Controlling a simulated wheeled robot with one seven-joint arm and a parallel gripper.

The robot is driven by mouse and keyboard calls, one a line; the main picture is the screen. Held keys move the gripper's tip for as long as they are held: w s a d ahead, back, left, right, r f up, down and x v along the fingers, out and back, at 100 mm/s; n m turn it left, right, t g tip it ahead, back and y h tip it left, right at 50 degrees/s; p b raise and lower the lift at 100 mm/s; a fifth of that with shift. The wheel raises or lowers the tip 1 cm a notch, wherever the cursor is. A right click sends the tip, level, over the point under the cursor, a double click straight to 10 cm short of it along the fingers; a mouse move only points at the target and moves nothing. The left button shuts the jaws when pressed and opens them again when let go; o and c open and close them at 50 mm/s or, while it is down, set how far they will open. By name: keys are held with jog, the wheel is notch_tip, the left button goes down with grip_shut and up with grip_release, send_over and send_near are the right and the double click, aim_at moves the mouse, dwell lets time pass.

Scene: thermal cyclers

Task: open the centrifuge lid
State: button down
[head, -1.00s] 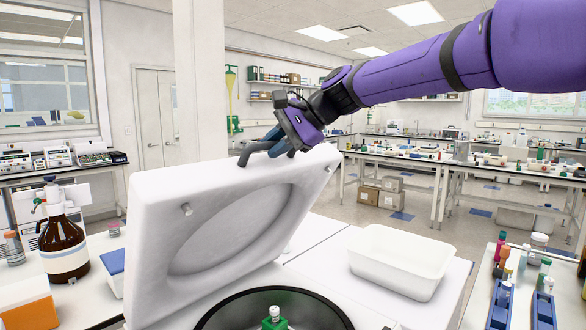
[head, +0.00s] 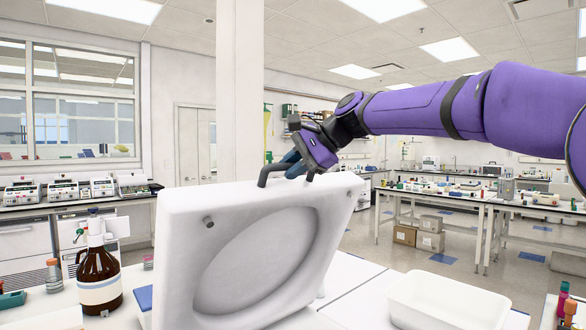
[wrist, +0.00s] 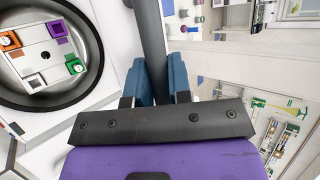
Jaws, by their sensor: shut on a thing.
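The white centrifuge lid (head: 270,245) stands raised and nearly upright in the head view, its round recessed inner face toward me. A dark bar handle (head: 274,169) sits on its top edge. My gripper (head: 293,163) is shut on this handle. In the wrist view the dark handle bar (wrist: 150,35) runs between the blue fingers of my gripper (wrist: 161,78). The open bowl with its black rim shows at the upper left there, with the light rotor (wrist: 42,48) and its coloured holders inside. The head view does not show the bowl.
A brown bottle (head: 98,275) stands left of the lid on the bench. An empty white tray (head: 445,300) lies to the right. Small capped tubes (head: 565,298) stand at the far right edge. Space above the lid is clear apart from my arm.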

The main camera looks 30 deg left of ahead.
jog(key=c, duration=1.1)
grip_release()
jog(key=shift+o, duration=0.2)
jog(key=v, duration=1)
jog(key=shift+d+r, duration=0.2)
jog(key=shift+d, duration=0.05)
jog(key=shift+w+d, duration=0.1)
jog(key=shift+w, duration=0.05)
